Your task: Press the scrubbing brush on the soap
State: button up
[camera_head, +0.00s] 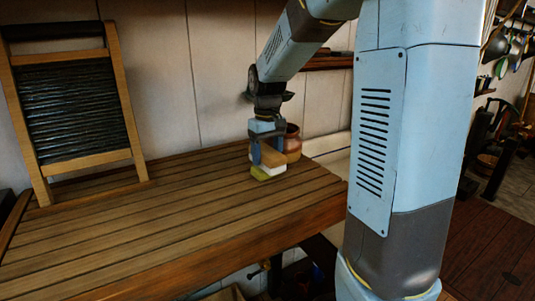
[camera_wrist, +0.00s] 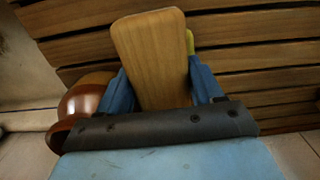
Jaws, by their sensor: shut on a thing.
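My gripper (camera_head: 267,150) is shut on the scrubbing brush. The brush's wooden back (camera_head: 273,155) shows between the fingers in the head view, with its pale bristles (camera_head: 270,168) pointing down. In the wrist view the wooden back (camera_wrist: 151,55) fills the space between the blue fingers. The yellow-green soap (camera_head: 267,174) lies on the slatted table directly under the bristles. The bristles appear to meet the top of the soap, but I cannot tell how firmly. In the wrist view only a sliver of the soap (camera_wrist: 190,41) shows beside the brush; the bristles are hidden.
A brown pot (camera_head: 292,142) stands close behind and right of my gripper, and its glossy side shows in the wrist view (camera_wrist: 88,98). A washboard (camera_head: 72,110) stands at the table's left. The slatted table (camera_head: 165,215) is clear between them.

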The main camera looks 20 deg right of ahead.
aim_at(267, 150)
jog(key=shift+r, duration=3.5)
